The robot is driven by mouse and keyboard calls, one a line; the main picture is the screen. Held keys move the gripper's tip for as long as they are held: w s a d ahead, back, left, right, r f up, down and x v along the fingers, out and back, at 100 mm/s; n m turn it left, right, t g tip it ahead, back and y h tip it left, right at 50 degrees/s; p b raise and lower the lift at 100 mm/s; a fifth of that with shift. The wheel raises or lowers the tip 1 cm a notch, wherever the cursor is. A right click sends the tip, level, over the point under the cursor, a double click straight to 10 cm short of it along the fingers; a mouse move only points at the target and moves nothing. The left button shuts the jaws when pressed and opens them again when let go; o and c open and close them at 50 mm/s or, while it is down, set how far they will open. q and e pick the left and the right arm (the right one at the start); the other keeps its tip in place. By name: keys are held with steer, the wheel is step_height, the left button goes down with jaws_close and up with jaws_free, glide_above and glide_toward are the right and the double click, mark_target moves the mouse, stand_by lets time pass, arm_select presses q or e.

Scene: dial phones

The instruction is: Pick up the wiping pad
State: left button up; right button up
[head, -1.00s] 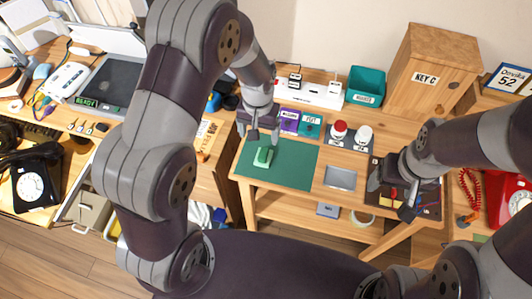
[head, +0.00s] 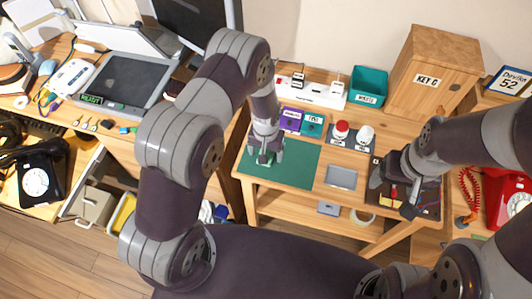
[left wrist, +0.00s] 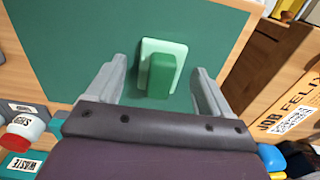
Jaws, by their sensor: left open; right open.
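The wiping pad (left wrist: 160,70) has a pale green base and a darker green block on top. It lies on the green mat (head: 292,169) on the wooden table. In the left wrist view it sits between the fingers of my left gripper (left wrist: 158,88), apart from both. In the head view my left gripper (head: 265,157) is open just over the pad and largely hides it. My right gripper (head: 397,200) is open and empty over a dark tray (head: 430,200) at the table's right.
A grey metal plate (head: 341,177) lies right of the mat. Red-topped (head: 341,130) and white-topped (head: 365,134) containers stand behind it. A teal bin (head: 368,86) and a wooden KEY C cabinet (head: 432,75) stand at the back. A red phone (head: 508,200) is at the right.

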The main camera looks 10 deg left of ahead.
arm_select(q)
steer(key=c, duration=1.2)
